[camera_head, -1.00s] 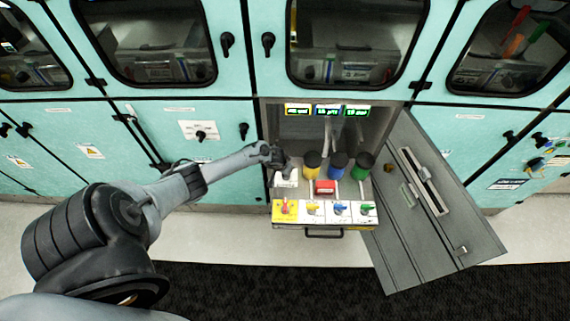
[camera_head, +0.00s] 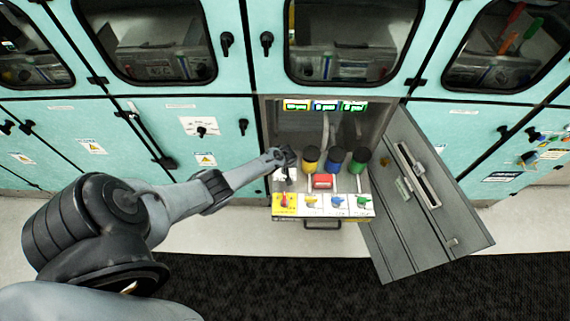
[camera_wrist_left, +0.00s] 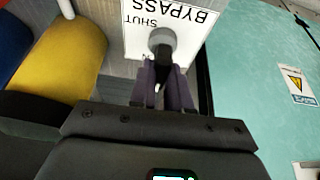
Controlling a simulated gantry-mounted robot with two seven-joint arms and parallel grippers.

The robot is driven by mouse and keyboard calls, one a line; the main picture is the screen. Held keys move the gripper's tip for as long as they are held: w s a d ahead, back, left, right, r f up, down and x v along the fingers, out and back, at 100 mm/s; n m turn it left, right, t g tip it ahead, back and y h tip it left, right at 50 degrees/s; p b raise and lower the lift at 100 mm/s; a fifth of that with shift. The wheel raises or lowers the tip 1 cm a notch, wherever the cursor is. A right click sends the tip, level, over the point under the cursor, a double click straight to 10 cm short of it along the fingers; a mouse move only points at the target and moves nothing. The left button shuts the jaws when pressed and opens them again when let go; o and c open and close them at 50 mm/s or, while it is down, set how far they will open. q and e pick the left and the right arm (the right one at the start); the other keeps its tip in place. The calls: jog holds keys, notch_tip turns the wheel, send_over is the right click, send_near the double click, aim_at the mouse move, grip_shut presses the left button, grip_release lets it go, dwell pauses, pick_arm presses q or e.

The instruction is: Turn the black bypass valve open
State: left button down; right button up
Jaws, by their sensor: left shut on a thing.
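The black bypass valve (camera_wrist_left: 161,58) shows in the left wrist view as a grey round hub with a black handle. It sits on a white plate (camera_wrist_left: 192,22) lettered BYPASS and SHUT, upside down in this view. My left gripper (camera_wrist_left: 161,84) is shut on the black handle, with a dark finger on each side. In the head view my left gripper (camera_head: 286,160) reaches the left side of the open cabinet and covers most of the valve. The white plate (camera_head: 281,175) shows just below it. My right gripper is in neither view.
Yellow (camera_head: 310,161), blue (camera_head: 335,160) and green (camera_head: 359,160) containers with black tops stand right of my gripper. A red block (camera_head: 322,181) and several coloured levers (camera_head: 311,199) are in front. The grey cabinet door (camera_head: 420,215) hangs open at right.

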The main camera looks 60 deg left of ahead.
pick_arm(q)
jog(key=shift+s+f, duration=0.2)
jog(key=shift+f, duration=0.05)
jog(key=c, duration=1.1)
grip_release()
jog(key=shift+d, duration=0.1)
jog(key=shift+w+r, duration=0.1)
jog(key=shift+r, duration=0.1)
jog(key=shift+d+r+p, duration=0.1)
jog(key=shift+r+p, duration=0.3)
jog(key=shift+p+v, duration=2.05)
jog(key=shift+v, duration=2.85)
